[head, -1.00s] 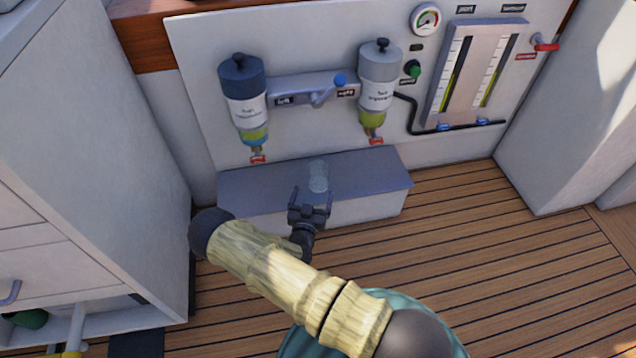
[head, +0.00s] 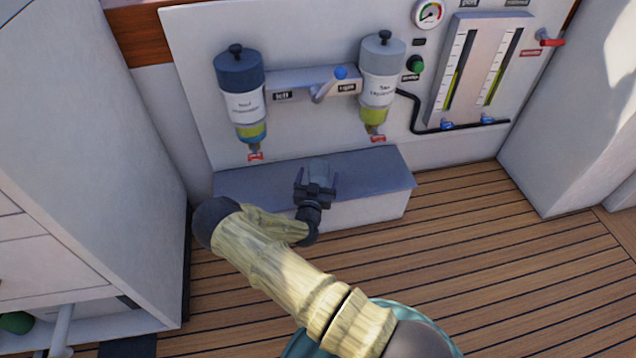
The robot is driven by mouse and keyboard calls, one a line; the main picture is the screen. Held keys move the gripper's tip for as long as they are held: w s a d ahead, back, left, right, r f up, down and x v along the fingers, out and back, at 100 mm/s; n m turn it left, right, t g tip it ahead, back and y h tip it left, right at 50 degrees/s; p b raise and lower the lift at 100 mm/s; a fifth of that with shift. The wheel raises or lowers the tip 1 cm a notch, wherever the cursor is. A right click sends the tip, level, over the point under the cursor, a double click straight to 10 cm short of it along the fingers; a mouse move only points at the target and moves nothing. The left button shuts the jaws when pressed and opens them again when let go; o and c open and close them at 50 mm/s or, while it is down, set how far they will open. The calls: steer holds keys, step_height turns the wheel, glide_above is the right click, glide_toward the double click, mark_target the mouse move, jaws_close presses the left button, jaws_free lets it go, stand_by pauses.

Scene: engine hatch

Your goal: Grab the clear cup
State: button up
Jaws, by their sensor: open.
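The clear cup (head: 319,169) stands on the grey top of the low box (head: 255,182) below the wall panel. Its lower part is hidden behind my gripper. My gripper (head: 317,178) is open, with a finger on either side of the cup in the picture. I cannot tell whether the fingers touch the cup or how deep it sits between them.
Two filter canisters hang on the panel: a dark-topped one at left (head: 240,95) and a grey-topped one at right (head: 381,85). A lever (head: 328,86) sits between them. A white cabinet (head: 90,150) stands at left. The wooden floor (head: 480,270) is clear at right.

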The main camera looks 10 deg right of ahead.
steer(key=shift+w+d, duration=0.2)
steer(key=shift+w, duration=0.4)
steer(key=shift+a, duration=0.25)
steer(key=shift+s+d, duration=0.15)
steer(key=shift+d, duration=0.25)
steer(key=c, duration=0.8)
steer(key=shift+c, duration=1.4)
steer(key=shift+a, duration=0.1)
